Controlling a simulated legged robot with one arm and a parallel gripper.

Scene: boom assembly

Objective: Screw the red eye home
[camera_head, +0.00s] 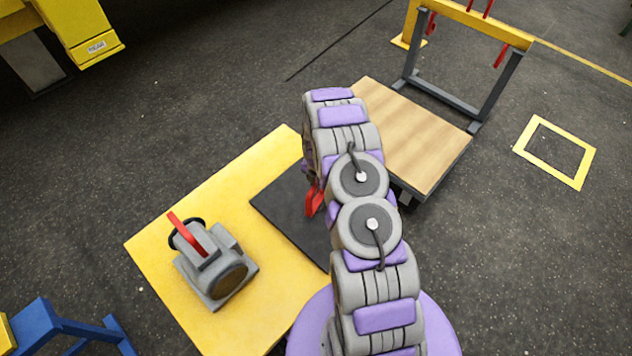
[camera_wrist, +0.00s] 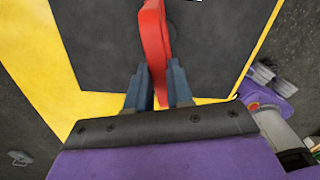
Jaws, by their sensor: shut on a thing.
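A long red part, which I take to be the red eye (camera_wrist: 153,42), stands between the two blue-grey fingers of my gripper (camera_wrist: 159,84) in the wrist view. My gripper is shut on it. In the head view, a bit of the red part (camera_head: 314,200) shows beside my arm, over the black square pad (camera_head: 285,213). My arm hides the gripper and most of the red part there. The far end of the red part runs out of the wrist view's top, so I cannot tell whether it is threaded into anything.
The pad lies on a yellow platform (camera_head: 165,250). A grey block with a red bar and black ring (camera_head: 222,280) stands on it at left. A wood-topped cart (camera_head: 410,135) stands behind my arm. A yellow floor frame (camera_head: 583,165) lies at right. Blue trestle legs (camera_head: 90,328) are at lower left.

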